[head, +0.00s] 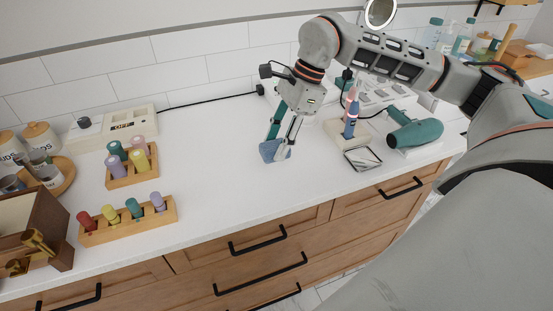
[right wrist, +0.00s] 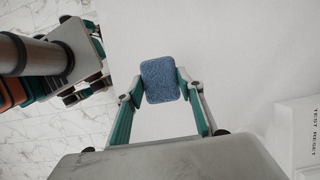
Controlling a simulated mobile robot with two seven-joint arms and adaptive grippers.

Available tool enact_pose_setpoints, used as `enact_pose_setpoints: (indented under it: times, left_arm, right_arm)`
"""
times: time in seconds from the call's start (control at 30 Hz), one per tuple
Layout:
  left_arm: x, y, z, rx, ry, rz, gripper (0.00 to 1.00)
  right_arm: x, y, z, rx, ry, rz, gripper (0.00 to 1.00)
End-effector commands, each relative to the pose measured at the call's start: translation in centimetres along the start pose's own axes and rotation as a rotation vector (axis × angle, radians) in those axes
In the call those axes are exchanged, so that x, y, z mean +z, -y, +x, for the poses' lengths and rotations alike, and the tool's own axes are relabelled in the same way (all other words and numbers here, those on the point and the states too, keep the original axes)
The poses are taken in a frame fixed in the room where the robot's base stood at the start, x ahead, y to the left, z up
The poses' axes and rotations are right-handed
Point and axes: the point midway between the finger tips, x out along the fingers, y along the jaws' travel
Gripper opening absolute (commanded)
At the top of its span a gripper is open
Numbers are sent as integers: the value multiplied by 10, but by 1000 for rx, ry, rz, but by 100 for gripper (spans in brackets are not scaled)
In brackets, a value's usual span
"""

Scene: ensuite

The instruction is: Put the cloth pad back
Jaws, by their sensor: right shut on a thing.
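The cloth pad (head: 270,150) is a small blue fabric block. My right gripper (head: 281,148) is shut on it, low over the white counter (head: 225,150) near the middle of the head view. In the right wrist view the pad (right wrist: 160,80) sits between the two fingertips, with the pale counter behind it. I cannot tell whether the pad touches the counter. My left gripper is not in view.
Wooden racks with coloured rolls (head: 128,220) stand to the left. A small dark-framed tray (head: 362,159), a toothbrush stand (head: 350,128) and a teal hair dryer (head: 415,133) are to the right. The counter between is clear.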

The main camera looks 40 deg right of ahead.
Motion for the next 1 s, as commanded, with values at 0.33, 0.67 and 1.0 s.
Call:
enact_pose_setpoints:
  times: [0.33,0.67,1.0]
  left_arm:
    - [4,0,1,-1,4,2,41]
    - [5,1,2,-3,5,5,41]
    - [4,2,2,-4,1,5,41]
  right_arm:
    - [-11,0,27,1,-1,1,20]
    - [-21,1,51,-2,0,-1,20]
    - [-22,1,53,-2,0,-1,54]
